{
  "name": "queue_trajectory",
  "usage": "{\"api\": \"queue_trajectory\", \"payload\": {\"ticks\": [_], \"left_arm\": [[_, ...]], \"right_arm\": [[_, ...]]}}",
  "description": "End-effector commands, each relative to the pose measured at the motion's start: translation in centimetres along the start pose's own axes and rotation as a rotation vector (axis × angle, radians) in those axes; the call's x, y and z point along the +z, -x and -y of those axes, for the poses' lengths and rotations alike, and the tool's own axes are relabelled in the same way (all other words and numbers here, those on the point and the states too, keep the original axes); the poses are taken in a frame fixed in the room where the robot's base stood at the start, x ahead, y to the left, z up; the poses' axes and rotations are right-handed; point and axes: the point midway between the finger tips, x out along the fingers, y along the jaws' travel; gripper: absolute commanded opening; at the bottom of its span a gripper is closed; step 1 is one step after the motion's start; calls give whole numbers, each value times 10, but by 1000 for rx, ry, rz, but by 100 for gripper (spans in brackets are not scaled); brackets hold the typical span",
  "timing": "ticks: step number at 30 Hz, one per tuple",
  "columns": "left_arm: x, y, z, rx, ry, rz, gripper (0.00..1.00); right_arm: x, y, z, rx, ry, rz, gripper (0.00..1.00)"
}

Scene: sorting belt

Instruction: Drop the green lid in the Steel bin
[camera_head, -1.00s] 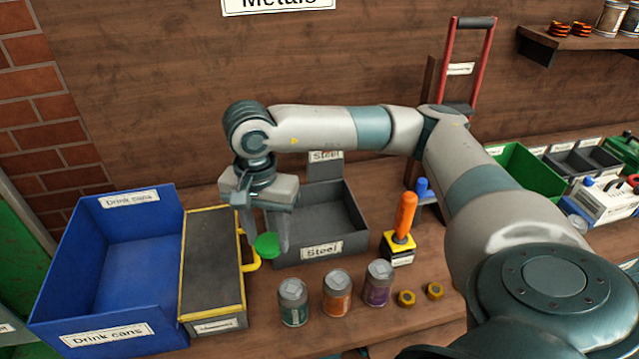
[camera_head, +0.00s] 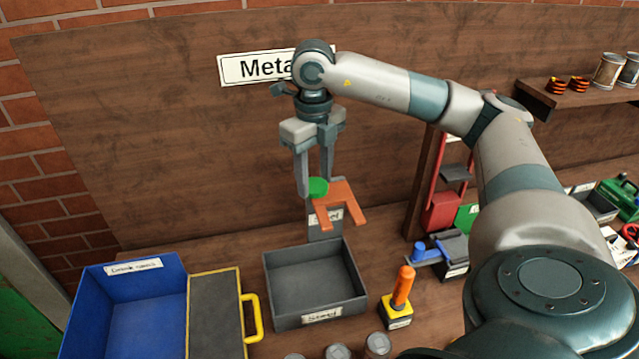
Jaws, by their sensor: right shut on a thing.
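The green lid (camera_head: 319,188) is a small round disc pinched between the fingertips of my right gripper (camera_head: 314,187). The gripper points down and holds the lid in the air, above and toward the back of the Steel bin. The Steel bin (camera_head: 284,318) is a dark grey open box on the bench, labelled "Steel" on its front; its inside looks empty. My left gripper is not in view.
An orange forked piece (camera_head: 342,203) shows right beside the lid, in front of the sign behind the bin. The blue Drink cans bin (camera_head: 85,310) and a yellow-edged dark box (camera_head: 215,315) stand left. An orange-handled tool (camera_head: 402,290) stands right. Cans (camera_head: 377,345) stand in front.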

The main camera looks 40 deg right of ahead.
Motion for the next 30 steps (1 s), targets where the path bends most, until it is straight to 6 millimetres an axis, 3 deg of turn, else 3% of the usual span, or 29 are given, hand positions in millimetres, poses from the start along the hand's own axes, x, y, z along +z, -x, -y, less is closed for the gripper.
{"api": "queue_trajectory", "payload": {"ticks": [4,17,30], "left_arm": [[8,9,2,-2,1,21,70],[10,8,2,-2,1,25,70],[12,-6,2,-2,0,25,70]], "right_arm": [[-1,13,8,1,-116,1,19],[-1,14,10,2,-146,1,19],[-1,-14,10,1,-145,0,19]]}}
